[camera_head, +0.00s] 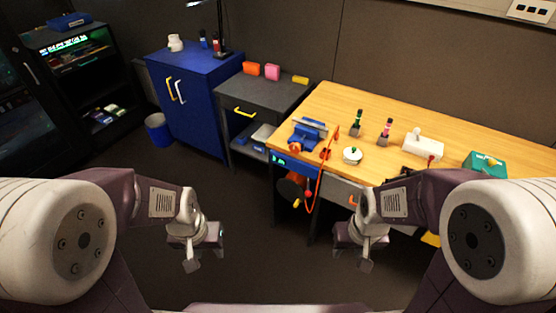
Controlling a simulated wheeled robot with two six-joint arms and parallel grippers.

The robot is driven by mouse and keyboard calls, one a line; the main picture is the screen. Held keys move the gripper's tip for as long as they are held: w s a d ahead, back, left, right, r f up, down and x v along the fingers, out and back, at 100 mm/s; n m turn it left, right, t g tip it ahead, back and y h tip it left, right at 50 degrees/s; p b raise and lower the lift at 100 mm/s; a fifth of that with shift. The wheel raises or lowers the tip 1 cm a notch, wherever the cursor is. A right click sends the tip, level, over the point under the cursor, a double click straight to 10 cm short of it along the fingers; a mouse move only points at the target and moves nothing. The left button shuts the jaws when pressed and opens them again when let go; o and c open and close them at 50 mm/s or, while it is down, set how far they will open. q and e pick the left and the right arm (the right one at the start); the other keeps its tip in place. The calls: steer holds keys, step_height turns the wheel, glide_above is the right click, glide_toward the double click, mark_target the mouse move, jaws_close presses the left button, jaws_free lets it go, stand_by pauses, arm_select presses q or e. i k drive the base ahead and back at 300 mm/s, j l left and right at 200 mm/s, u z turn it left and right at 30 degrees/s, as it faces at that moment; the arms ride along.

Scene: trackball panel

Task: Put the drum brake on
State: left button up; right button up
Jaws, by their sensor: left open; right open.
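A dark round drum (290,188) hangs at the left front of the wooden workbench (320,110), with an orange cable (318,190) looping beside it. A small yellow part (296,203) shows at its lower edge. Which part is the brake is too small to tell. My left gripper (193,248) is open and empty over the dark floor, left of the bench and well apart from the drum. My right gripper (361,247) is open and empty in front of the bench, to the right of the drum and apart from it.
On the bench stand a blue vise (308,133), a white round device (352,155), two dark-based upright tools, a white box (423,148) and a teal case (485,163). A blue cabinet (195,100) and a grey cart (260,95) stand behind left. Floor between my arms is clear.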

mark_target(308, 193)
steer(key=i+j+z, duration=0.25)
steer(key=i, duration=0.25)
steer(key=i+j+z, duration=0.2)
steer(key=i, duration=0.3)
